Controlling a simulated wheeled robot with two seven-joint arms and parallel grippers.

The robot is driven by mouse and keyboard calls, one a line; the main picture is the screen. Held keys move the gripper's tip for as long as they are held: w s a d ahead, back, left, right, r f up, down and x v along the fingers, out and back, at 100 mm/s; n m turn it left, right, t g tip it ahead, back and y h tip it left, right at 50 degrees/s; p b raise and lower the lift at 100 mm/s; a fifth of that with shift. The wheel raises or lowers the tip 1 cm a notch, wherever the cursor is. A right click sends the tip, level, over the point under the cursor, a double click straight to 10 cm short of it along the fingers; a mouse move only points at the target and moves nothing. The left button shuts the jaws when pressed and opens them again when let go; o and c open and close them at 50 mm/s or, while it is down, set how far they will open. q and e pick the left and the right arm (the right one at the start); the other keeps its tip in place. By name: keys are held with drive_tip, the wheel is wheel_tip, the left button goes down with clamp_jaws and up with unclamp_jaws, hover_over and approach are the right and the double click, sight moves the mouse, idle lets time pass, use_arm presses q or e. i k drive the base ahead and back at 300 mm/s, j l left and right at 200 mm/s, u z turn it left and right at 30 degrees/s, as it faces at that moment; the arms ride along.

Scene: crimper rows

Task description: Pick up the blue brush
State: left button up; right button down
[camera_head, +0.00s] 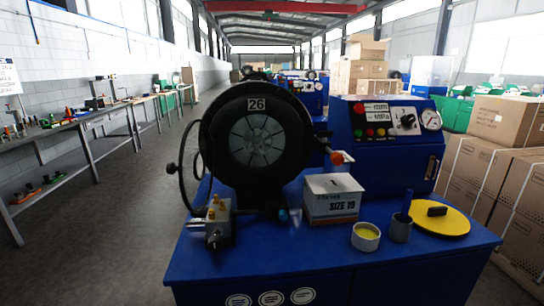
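A thin dark blue handle (406,204), which looks like the blue brush, stands nearly upright in a grey cup (400,231). Its lower end is hidden inside the cup. The cup stands on the blue bench top (310,262) at the right. Neither of my grippers is in view.
Left of the cup is a white tub (366,238) with yellow contents. A yellow disc (455,222) with a black block (437,211) lies to the right. A SIZE 19 box (331,206) and the round black crimper (217,163) stand behind and left. Cardboard boxes (484,180) are stacked at right.

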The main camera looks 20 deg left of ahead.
sight(407, 202)
drive_tip(key=j+z, duration=0.25)
drive_tip(key=j, duration=1.8)
drive_tip(key=i, duration=0.05)
